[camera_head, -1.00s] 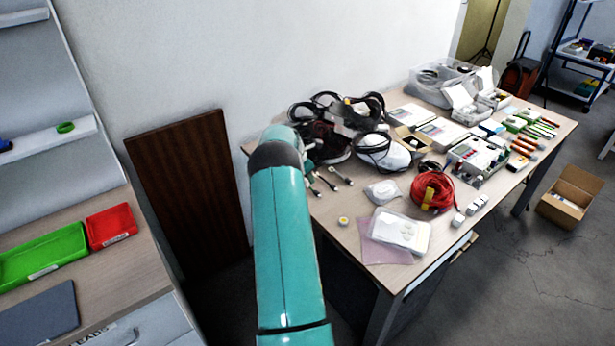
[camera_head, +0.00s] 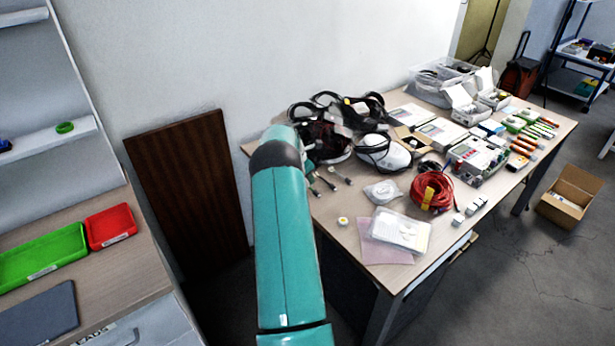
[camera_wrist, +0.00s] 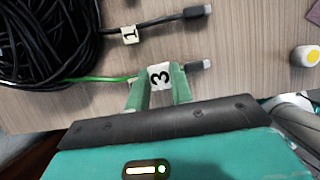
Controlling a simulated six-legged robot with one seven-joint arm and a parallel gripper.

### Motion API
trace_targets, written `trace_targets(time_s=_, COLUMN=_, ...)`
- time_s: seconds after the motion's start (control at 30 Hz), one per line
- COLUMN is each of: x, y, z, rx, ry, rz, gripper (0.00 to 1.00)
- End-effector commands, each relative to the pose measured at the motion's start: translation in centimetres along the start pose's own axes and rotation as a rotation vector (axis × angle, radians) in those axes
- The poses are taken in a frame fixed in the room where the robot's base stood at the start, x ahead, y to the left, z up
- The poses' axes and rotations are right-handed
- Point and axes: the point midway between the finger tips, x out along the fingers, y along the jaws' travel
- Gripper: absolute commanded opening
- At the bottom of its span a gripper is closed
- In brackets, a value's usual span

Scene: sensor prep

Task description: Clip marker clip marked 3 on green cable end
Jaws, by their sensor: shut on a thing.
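The white marker clip marked 3 (camera_wrist: 160,76) sits between the two green fingers of my gripper (camera_wrist: 159,90), which is shut on it, in the wrist view. The green cable (camera_wrist: 104,79) runs in from the left to the clip. A dark plug with a metal tip (camera_wrist: 198,66) sticks out on the clip's right, in line with the cable. The clip overlaps the cable just behind the plug; I cannot tell whether it is snapped around it. In the head view my arm hides most of the gripper.
A black cable with a clip marked 1 (camera_wrist: 129,35) lies just beyond, beside a black cable coil (camera_wrist: 45,40). A white and yellow round piece (camera_wrist: 307,55) stands at the right. In the head view, a red cable coil (camera_head: 432,191) and boxes crowd the table.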

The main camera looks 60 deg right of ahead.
Motion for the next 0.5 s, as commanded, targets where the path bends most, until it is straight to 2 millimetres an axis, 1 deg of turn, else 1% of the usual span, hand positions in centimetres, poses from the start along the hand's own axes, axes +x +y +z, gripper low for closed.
trace_targets(time_s=0.5, x=0.68, y=0.01, z=-0.28, rx=0.0, ry=0.0, rz=0.0, gripper=0.02)
